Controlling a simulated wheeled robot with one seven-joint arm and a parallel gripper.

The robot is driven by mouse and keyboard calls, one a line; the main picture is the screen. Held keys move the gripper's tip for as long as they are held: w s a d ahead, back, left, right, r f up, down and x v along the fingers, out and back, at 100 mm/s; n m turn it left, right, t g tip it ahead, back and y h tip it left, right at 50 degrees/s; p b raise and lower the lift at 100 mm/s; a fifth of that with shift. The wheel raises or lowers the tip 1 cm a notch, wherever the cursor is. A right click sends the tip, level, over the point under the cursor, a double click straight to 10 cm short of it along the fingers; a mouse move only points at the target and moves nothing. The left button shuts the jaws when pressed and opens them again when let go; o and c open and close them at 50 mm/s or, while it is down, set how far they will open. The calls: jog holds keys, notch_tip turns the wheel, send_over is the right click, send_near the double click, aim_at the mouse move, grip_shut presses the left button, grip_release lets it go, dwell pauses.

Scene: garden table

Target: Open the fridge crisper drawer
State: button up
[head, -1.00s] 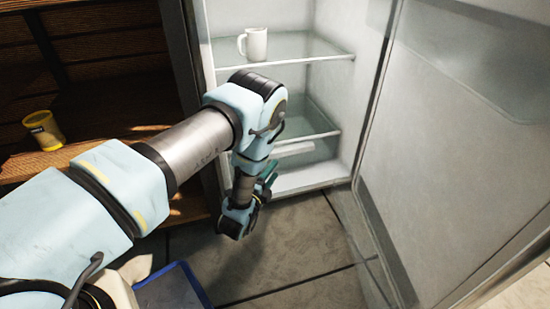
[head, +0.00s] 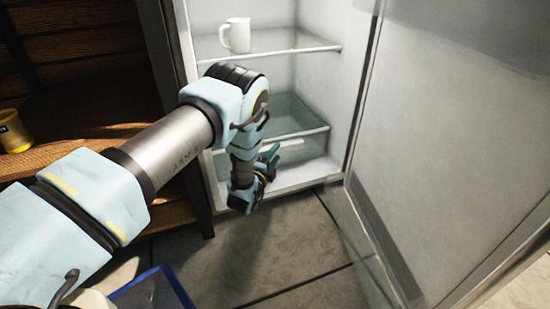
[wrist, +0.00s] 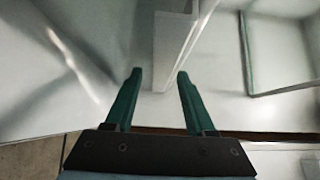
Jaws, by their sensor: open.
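The crisper drawer (head: 312,136) is a clear, greenish bin low in the open fridge, under a glass shelf, and it looks closed. Its white bar handle (head: 292,144) runs along the front, its left part hidden behind my arm. My gripper (head: 271,153) is at the drawer front, close to the handle, with its green fingers pointing into the fridge. In the wrist view my gripper (wrist: 158,73) is open, and the white handle (wrist: 174,48) lies ahead of and between the fingertips. I cannot tell whether the fingers touch it.
The fridge door (head: 445,140) stands wide open on the right. A white mug (head: 236,36) stands on the glass shelf (head: 300,44) above. A wooden shelf unit with a yellow can (head: 13,132) is on the left. A blue-edged object (head: 160,287) lies on the tiled floor (head: 255,255).

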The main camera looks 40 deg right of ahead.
jog(key=shift+c, duration=0.2)
grip_shut()
dwell(0.3)
jog(key=shift+s+f, duration=0.1)
jog(key=shift+f, duration=0.05)
dwell(0.9)
